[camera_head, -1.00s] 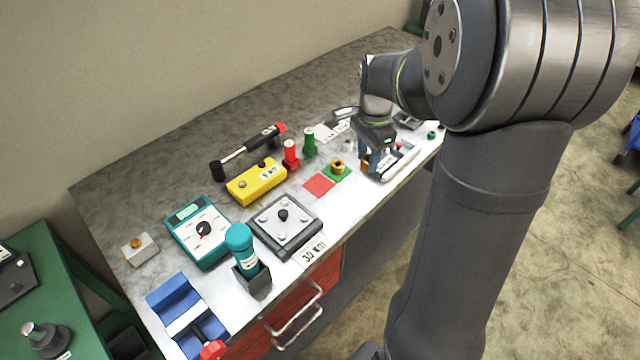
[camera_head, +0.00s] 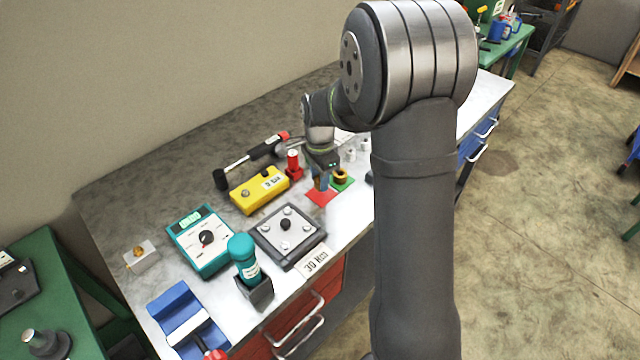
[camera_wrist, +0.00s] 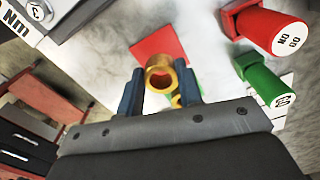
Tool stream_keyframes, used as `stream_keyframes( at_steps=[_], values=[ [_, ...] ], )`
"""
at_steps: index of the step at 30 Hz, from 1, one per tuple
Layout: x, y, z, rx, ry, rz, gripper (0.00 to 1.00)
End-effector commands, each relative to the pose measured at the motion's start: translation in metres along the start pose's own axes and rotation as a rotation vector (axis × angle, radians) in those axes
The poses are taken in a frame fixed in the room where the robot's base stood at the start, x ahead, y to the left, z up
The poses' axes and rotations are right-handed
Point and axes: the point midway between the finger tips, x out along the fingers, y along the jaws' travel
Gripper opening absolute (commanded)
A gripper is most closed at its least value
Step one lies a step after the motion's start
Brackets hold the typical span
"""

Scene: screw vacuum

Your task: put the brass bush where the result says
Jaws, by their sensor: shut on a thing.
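In the wrist view my gripper (camera_wrist: 160,88) is shut on the brass bush (camera_wrist: 160,74), a hollow gold ring between two blue-grey fingertips. The red square (camera_wrist: 150,42) lies just beyond the bush in that view. In the head view my gripper (camera_head: 321,184) points down at the red square (camera_head: 317,199); the held bush is hidden there. A second brass ring (camera_head: 340,174) sits on the green square (camera_head: 345,185), and shows partly below the held bush in the wrist view (camera_wrist: 177,100). Whether the held bush touches the red square cannot be told.
Close by stand the red "NO GO" gauge (camera_wrist: 272,30) and the green "GO" gauge (camera_wrist: 264,82). A yellow box (camera_head: 260,190), a grey plate fixture (camera_head: 286,235), a teal meter (camera_head: 201,241) and a teal-handled tool (camera_head: 244,258) stand to the left.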

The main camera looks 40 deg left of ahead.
Motion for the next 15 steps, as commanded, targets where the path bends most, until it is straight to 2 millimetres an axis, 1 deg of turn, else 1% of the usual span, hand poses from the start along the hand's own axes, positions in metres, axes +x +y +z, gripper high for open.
stream_keyframes(
  at_steps=[1,3,5,15],
  values=[
    [0.009,0.001,0.000,0.000,-0.001,0.003,0.05],
    [0.020,0.001,0.000,0.000,-0.001,0.003,0.05],
    [0.026,0.001,0.000,0.000,-0.001,0.003,0.05],
    [0.029,0.001,0.000,0.000,0.000,0.000,0.05]
  ],
)
